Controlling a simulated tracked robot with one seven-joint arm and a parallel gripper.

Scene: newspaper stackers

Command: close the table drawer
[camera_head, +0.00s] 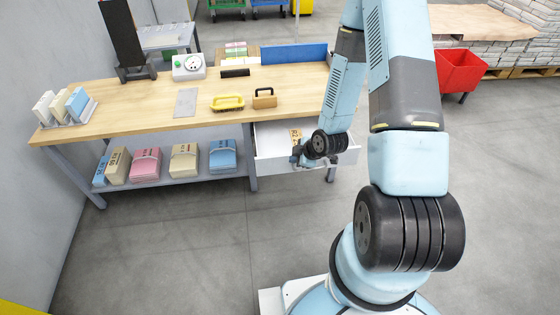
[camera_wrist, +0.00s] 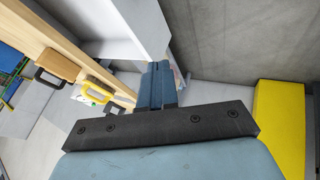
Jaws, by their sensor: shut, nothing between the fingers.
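The white table drawer (camera_head: 273,163) is pulled out from under the right part of the wooden-topped table (camera_head: 150,105). A small yellowish item (camera_head: 295,134) lies inside it. My gripper (camera_head: 298,157) is at the drawer's front, and my wrist covers part of the front panel. In the wrist view, the two blue fingers (camera_wrist: 158,84) are together with nothing held between them. A white panel, apparently part of the drawer (camera_wrist: 150,28), is just beyond the fingertips. I cannot tell whether they touch it.
Tied paper bundles (camera_head: 184,161) sit on the lower shelf. A red bin (camera_head: 462,70) stands at the right. The floor before the table is clear.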

